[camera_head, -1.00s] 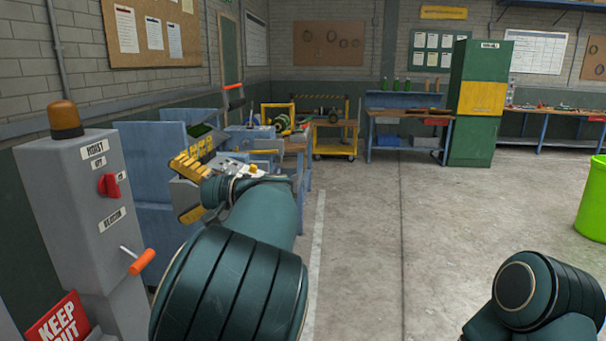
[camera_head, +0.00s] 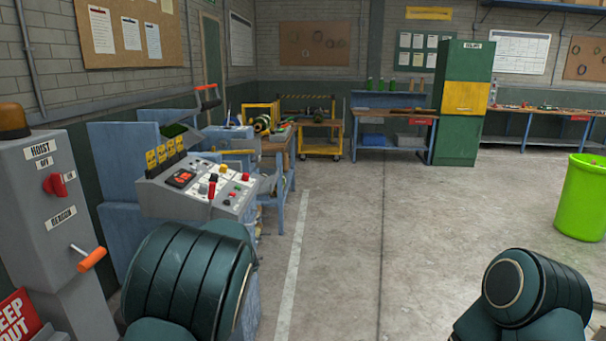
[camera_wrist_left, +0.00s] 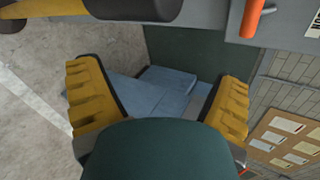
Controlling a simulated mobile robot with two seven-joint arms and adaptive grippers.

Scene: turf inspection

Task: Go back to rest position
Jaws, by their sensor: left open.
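My left gripper (camera_wrist_left: 160,105) shows in the left wrist view with its two yellow fingers spread wide and nothing between them. In the head view my left arm is folded low at the bottom, and its gripper is out of the picture. My right arm shows at the bottom right of the head view, with its gripper out of sight. A grey control console (camera_head: 205,190) with a red-lit display, several knobs and yellow switches stands just beyond my left arm.
A grey hoist post (camera_head: 50,195) with a red knob and orange-handled lever stands close at the left. Beyond are a workbench (camera_head: 285,165), a yellow cart (camera_head: 320,148), a green cabinet (camera_head: 463,125) and a green bin (camera_head: 583,195). The concrete floor in the middle is clear.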

